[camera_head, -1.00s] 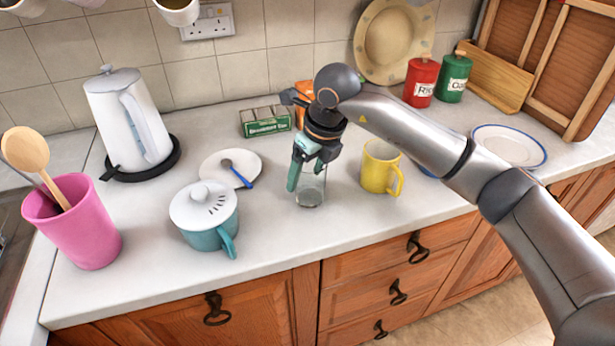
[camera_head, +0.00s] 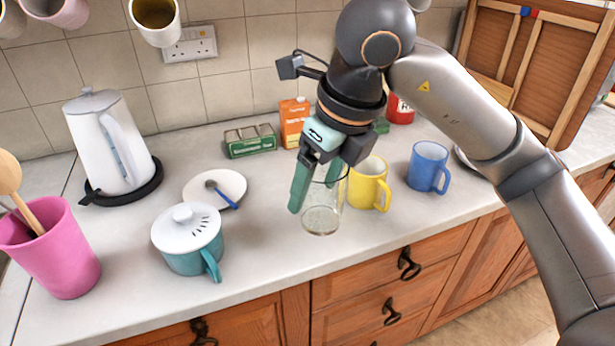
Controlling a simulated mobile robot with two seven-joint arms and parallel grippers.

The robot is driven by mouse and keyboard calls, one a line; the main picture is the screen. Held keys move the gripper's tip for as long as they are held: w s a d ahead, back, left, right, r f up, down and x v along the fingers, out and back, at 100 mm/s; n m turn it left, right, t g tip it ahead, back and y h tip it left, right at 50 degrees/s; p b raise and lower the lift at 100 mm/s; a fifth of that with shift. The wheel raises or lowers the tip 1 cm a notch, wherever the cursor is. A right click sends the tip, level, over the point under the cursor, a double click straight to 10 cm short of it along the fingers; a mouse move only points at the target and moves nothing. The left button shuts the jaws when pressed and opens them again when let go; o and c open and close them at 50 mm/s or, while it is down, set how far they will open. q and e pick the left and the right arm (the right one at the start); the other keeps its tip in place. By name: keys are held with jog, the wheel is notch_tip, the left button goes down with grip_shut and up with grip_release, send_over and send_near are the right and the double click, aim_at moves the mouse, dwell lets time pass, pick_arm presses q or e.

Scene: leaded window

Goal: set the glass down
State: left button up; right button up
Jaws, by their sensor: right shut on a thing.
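A clear drinking glass (camera_head: 322,218) is upright between the green fingers of my right gripper (camera_head: 317,188), which is shut on it. The glass is over the pale worktop, left of the yellow mug (camera_head: 367,186). Its base is close to the worktop surface, but I cannot tell whether it touches. The upper part of the glass is partly hidden by the fingers. My left gripper is not in view.
A teal lidded pot (camera_head: 190,240), a white saucer (camera_head: 200,187) with a spoon, and a blue mug (camera_head: 429,167) stand nearby. A green box (camera_head: 250,141) and an orange box (camera_head: 294,122) are behind. The worktop (camera_head: 265,240) left of the glass is clear.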

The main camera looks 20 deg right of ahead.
aim_at(334, 212)
jog(key=shift+s+r, duration=0.15)
jog(key=shift+s, duration=0.25)
